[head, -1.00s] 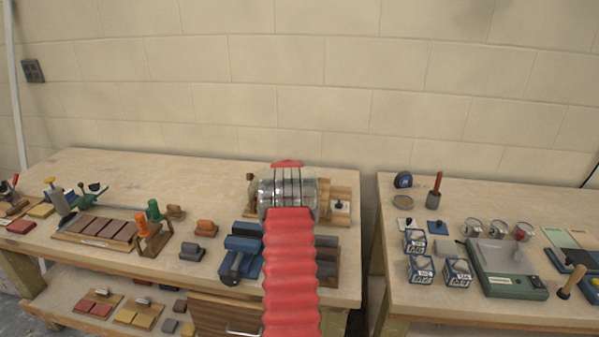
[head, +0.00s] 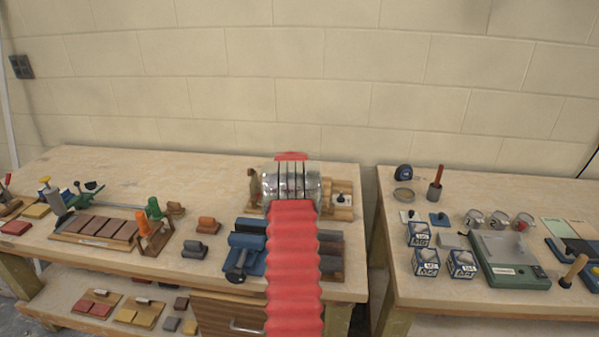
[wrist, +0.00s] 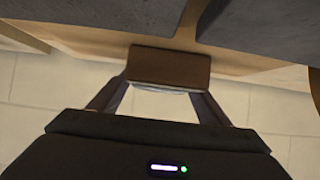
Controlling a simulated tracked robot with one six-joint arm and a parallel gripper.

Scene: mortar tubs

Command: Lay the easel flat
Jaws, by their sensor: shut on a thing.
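In the wrist view my gripper (wrist: 167,90) is shut on a small brown block (wrist: 168,66), one finger at each side. A light wooden board (wrist: 250,62) and dark grey slabs (wrist: 260,28) are close above the block in that picture. I cannot tell whether the block is part of the easel. Light wooden pieces (head: 343,200) show behind the arm on the right. No easel can be told apart for certain.
A gap separates this bench from the right bench (head: 400,290), which carries several tins, blue-and-white boxes and a green scale (head: 510,262).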

